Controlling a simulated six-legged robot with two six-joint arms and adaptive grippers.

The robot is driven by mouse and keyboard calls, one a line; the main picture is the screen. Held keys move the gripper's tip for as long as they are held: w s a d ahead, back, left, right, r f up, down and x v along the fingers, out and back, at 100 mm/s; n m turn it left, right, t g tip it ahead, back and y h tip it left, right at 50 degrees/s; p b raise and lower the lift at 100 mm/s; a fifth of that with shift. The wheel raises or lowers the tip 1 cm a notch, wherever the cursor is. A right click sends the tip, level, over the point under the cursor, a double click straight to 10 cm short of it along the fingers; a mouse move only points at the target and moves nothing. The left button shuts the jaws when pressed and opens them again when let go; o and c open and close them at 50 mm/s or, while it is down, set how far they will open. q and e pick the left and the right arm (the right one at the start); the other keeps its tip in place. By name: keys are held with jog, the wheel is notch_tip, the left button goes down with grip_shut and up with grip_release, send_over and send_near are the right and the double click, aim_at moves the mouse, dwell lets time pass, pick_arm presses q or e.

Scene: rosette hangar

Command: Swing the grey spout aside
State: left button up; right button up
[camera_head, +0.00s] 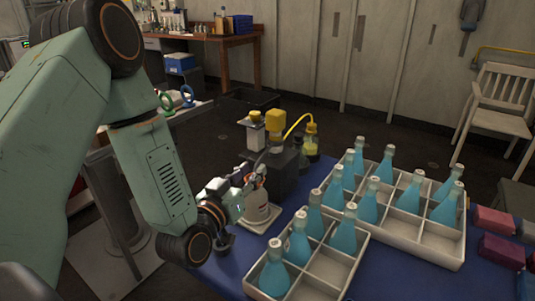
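My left arm comes in from the left and its gripper (254,178) is at the dark grey dispenser block (285,172), above a bottle with a pale label (257,207). The gripper's fingers are small and dark against the block, and I cannot tell whether they are open or shut. A grey spout cannot be made out clearly; the gripper covers that side of the block. The bottle stands upright on a white pad (262,226) in front of the block. My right gripper is not in view.
Two white crates (437,247) with several blue flasks (367,207) stand on the blue table to the right. A yellow tube (296,124) runs to a yellow-capped bottle (311,139) behind the block. Red boxes (494,221) lie at the right edge.

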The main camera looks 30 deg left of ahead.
aim_at(262, 157)
pick_arm(q)
jog(key=shift+w+a, duration=0.1)
jog(key=shift+a, duration=0.1)
jog(key=shift+w+a, duration=0.15)
jog(key=shift+w, duration=0.15)
jog(key=w, duration=0.1)
jog(key=w+b, duration=0.1)
jog(key=w, duration=0.3)
jog(key=shift+w+d+f, duration=0.1)
jog(key=shift+w+d, duration=0.1)
jog(key=shift+d, duration=0.1)
jog(key=shift+w+a+b, duration=0.3)
jog(key=shift+w+b, duration=0.05)
jog(key=shift+w, duration=0.1)
jog(key=shift+w+d, duration=0.2)
jog(key=shift+s+a, duration=0.1)
jog(key=c, duration=0.4)
grip_shut()
